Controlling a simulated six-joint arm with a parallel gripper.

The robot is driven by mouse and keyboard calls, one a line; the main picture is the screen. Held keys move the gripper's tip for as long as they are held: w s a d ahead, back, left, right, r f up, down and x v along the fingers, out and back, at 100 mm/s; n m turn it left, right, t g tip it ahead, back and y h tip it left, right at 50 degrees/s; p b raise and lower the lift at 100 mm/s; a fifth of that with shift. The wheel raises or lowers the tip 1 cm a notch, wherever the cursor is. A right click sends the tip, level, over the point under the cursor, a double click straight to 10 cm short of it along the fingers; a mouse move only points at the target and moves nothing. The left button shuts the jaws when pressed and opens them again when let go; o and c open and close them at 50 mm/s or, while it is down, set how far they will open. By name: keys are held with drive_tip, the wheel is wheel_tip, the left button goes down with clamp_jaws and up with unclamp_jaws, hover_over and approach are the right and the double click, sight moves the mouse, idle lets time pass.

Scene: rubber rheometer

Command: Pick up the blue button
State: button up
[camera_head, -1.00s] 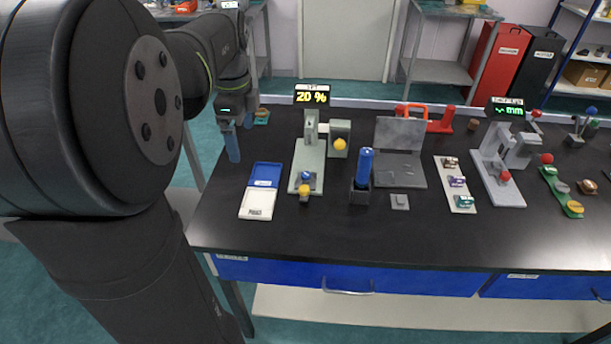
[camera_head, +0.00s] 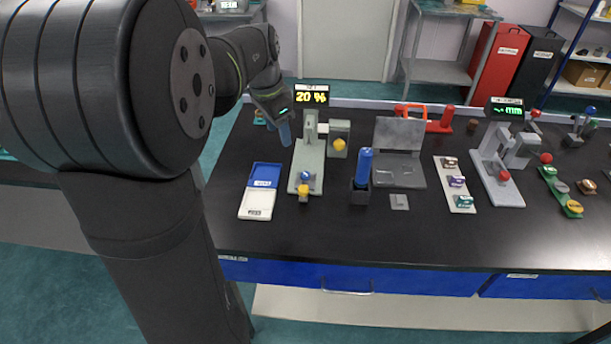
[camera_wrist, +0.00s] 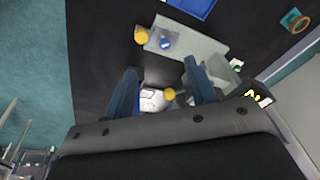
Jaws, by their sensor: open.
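A small blue button (camera_head: 305,176) sits on the front part of the base of a grey-green device (camera_head: 310,158) with a "20 %" display. A yellow knob (camera_head: 303,190) is just in front of it. In the wrist view the blue button (camera_wrist: 165,43) lies on the pale base (camera_wrist: 190,42), beyond my fingertips, with the yellow knob (camera_wrist: 141,36) beside it. My gripper (camera_head: 286,134) is open and empty, above the table behind and left of the device. Its two blue fingers (camera_wrist: 162,82) stand apart in the wrist view, not touching the button.
A blue and white tray (camera_head: 257,205) lies left of the device. A blue cylinder (camera_head: 364,165) stands in a dark holder to the right. A grey hinged plate (camera_head: 400,150) and a strip of coloured samples (camera_head: 455,185) lie farther right. The front table strip is clear.

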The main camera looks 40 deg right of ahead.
drive_tip(key=d+f+n, duration=0.1)
drive_tip(key=d+n, duration=0.2)
drive_tip(key=d, duration=0.1)
hover_over(305, 174)
drive_tip(key=a, duration=0.2)
drive_tip(key=shift+h, duration=0.4)
drive_tip(key=x, duration=0.3)
drive_tip(key=a+x, duration=0.1)
drive_tip(key=x, duration=0.3)
drive_tip(key=a+x, duration=0.1)
drive_tip(key=x, duration=0.3)
drive_tip(key=shift+s+a+f, duration=0.15)
drive_tip(key=shift+s+f, duration=0.25)
drive_tip(key=shift+f, duration=0.1)
drive_tip(key=shift+a+x, duration=0.1)
drive_tip(key=shift+x, duration=1.25)
drive_tip(key=shift+a+x, duration=0.15)
drive_tip(key=shift+x, duration=1.2)
drive_tip(key=shift+f, duration=0.1)
clamp_jaws()
